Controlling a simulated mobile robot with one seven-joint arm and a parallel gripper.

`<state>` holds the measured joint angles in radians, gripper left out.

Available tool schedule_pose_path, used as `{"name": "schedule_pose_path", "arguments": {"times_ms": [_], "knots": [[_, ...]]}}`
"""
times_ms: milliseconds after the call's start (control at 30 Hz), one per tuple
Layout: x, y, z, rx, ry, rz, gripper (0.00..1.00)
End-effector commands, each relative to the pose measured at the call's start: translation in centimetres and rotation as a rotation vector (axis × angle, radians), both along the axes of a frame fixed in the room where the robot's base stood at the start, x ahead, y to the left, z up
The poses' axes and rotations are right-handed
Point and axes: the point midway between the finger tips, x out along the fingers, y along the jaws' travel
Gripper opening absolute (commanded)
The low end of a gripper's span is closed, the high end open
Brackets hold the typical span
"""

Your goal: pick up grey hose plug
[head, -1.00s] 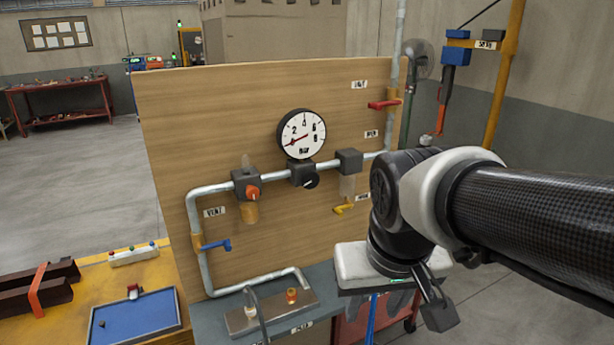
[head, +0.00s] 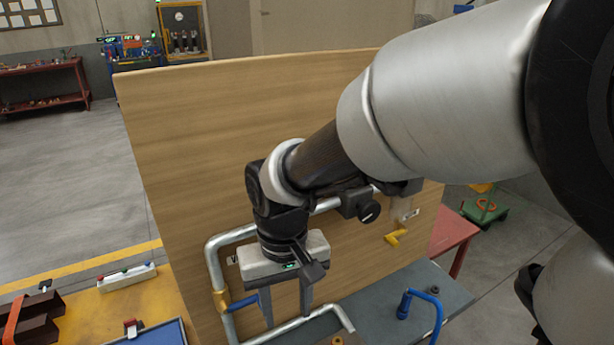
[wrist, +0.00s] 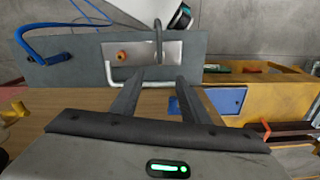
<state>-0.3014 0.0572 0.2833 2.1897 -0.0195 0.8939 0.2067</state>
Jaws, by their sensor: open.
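In the wrist view a thin grey hose (wrist: 158,40) stands at a steel plate (wrist: 188,52), just beyond my fingertips. Its plug end is too small to make out clearly. An orange fitting (wrist: 122,56) sits on the same plate, left of the hose. My gripper (head: 287,308) points down in front of the wooden panel, above the bent pipe, with its fingers apart and nothing between them. It also shows in the wrist view (wrist: 163,78), short of the plate. In the head view the grey hose is not visible.
The wooden panel (head: 185,160) with metal piping (head: 214,265) stands close behind my gripper. A blue lever (head: 243,302) is near the left finger. A blue hose (head: 437,308) and a dark fitting (head: 403,305) are on the grey bench (head: 375,300) at right.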

Motion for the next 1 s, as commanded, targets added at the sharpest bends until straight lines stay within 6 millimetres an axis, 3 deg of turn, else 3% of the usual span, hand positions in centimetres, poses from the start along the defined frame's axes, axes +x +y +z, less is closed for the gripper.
{"name": "schedule_pose_path", "arguments": {"times_ms": [167,600,867,1000], "knots": [[-0.1,0.1,-1.8,-0.003,0.007,0.003,0.41],[-0.1,0.1,-10.8,-0.002,0.007,0.003,0.41],[0.0,0.2,-12.7,-0.001,0.004,0.003,0.41],[0.1,0.1,-14.7,-0.002,0.009,0.002,0.41]]}}
